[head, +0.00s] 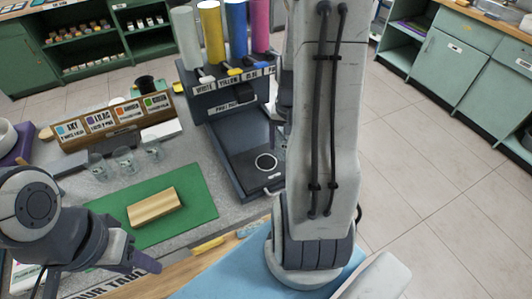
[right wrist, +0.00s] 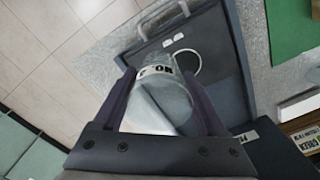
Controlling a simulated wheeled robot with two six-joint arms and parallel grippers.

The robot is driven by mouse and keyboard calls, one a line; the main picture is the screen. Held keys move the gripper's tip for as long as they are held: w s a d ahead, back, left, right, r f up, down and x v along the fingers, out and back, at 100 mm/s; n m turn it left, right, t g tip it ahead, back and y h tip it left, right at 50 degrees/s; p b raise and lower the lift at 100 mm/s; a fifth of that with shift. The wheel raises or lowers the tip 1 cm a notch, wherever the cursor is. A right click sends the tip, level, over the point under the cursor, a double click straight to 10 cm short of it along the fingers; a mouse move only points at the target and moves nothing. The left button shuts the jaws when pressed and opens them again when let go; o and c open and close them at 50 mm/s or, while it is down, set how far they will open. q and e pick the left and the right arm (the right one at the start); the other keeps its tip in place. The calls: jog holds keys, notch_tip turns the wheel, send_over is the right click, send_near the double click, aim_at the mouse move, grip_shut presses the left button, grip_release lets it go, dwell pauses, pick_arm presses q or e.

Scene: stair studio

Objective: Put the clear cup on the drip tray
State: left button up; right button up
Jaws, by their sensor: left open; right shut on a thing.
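In the right wrist view my right gripper (right wrist: 160,82) is shut on a clear cup (right wrist: 160,108) with a pale lettered band. The cup is in front of the dark drip tray (right wrist: 222,45), beside a white ring (right wrist: 186,64) marked on it. I cannot tell whether the cup touches the tray. In the head view the drip tray (head: 240,150) with its ring (head: 266,162) is at the foot of the dispenser; my right arm hides the held cup and right gripper. My left gripper (head: 145,264) is open and empty at lower left, near the counter's front edge.
Several coloured tubes (head: 236,32) top the dispenser (head: 225,105). Three clear glasses (head: 124,160) stand left of the tray, behind a green mat (head: 190,200) with a wooden block (head: 154,207). A sign rack (head: 115,122) stands behind them. A blue surface (head: 225,280) lies in front.

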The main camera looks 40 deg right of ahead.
jog(key=w+f, duration=0.1)
jog(key=w+a+f, duration=0.1)
jog(key=w, duration=0.1)
jog(key=w+a+f+p, duration=0.1)
jog(key=w, duration=0.1)
jog(key=shift+w+f, duration=0.2)
jog(key=shift+w+a+f, duration=0.1)
jog(key=shift+f, duration=0.1)
notch_tip(320, 180, down, 3)
jog(key=shift+f+p, duration=0.1)
jog(key=shift+p, duration=0.2)
jog(key=shift+f, duration=0.3)
